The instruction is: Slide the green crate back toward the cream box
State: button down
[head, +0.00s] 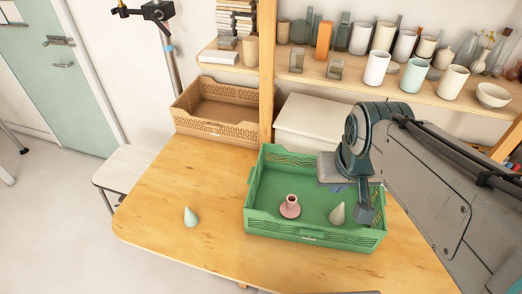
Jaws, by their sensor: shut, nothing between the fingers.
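The green crate (300,232) stands on the wooden table. A pink holder-like piece (291,207) and a pale beige cone (337,213) stand inside it. The cream box (312,122) is just behind the crate, partly hidden by the crate's back wall and my arm. My gripper (365,214) points down at the crate's right side, near the front right corner, with its fingers shut and empty. I cannot tell whether it touches the crate wall. My arm hides part of the crate's back right side.
A pale mint cone (191,217) stands on the table left of the crate. A tan crate (213,128) sits at the back left, beside a wooden post (266,70). A shelf (345,83) with cups and vases runs above the cream box. The table's left part is mostly clear.

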aim_at(316, 203)
jog(key=z, duration=2)
jog(key=k, duration=1.35)
jog(key=u, duration=1.95)
jog(key=i, duration=0.5)
jog(key=z, duration=0.05)
